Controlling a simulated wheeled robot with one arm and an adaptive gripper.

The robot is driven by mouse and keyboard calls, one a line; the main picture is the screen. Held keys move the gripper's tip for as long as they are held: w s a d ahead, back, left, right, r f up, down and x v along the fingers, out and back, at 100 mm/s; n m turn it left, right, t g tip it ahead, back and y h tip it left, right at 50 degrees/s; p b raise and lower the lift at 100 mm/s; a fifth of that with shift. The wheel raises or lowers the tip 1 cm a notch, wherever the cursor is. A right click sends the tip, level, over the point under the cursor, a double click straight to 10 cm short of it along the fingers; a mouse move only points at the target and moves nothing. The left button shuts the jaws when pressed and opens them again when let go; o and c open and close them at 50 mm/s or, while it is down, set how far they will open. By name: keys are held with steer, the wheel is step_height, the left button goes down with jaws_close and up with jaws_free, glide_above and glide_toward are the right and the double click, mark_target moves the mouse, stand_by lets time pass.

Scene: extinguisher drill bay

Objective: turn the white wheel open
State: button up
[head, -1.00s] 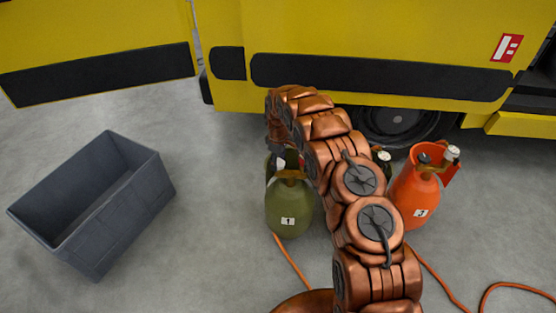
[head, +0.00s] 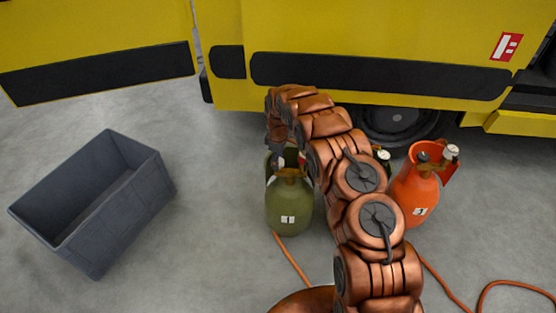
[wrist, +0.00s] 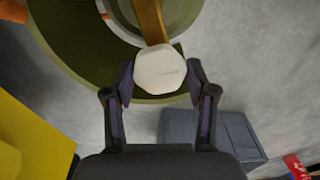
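The white wheel (wrist: 160,68) is a rounded, many-sided knob in the wrist view, above a brass valve stem (wrist: 152,20) on the olive-green cylinder. My gripper (wrist: 160,76) has one finger on each side of it; the fingers are apart, close beside the knob, with no clear contact visible. In the head view the green cylinder (head: 289,212) stands upright on the floor with a label reading 1. My gripper (head: 277,150) is at its top, mostly hidden by my arm, and the wheel cannot be made out there.
An orange cylinder (head: 414,192) with a gauge stands to the right; another cylinder's top (head: 382,155) shows behind my arm. A grey bin (head: 120,215) is at left. A yellow truck (head: 380,50) closes off the back. Orange hoses (head: 440,283) lie on the floor.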

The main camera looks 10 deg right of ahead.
steer(key=o, duration=0.4)
steer(key=shift+c, duration=0.2)
steer(key=shift+r, duration=0.1)
step_height(320, 180, up, 12)
stand_by(0.4)
stand_by(0.4)
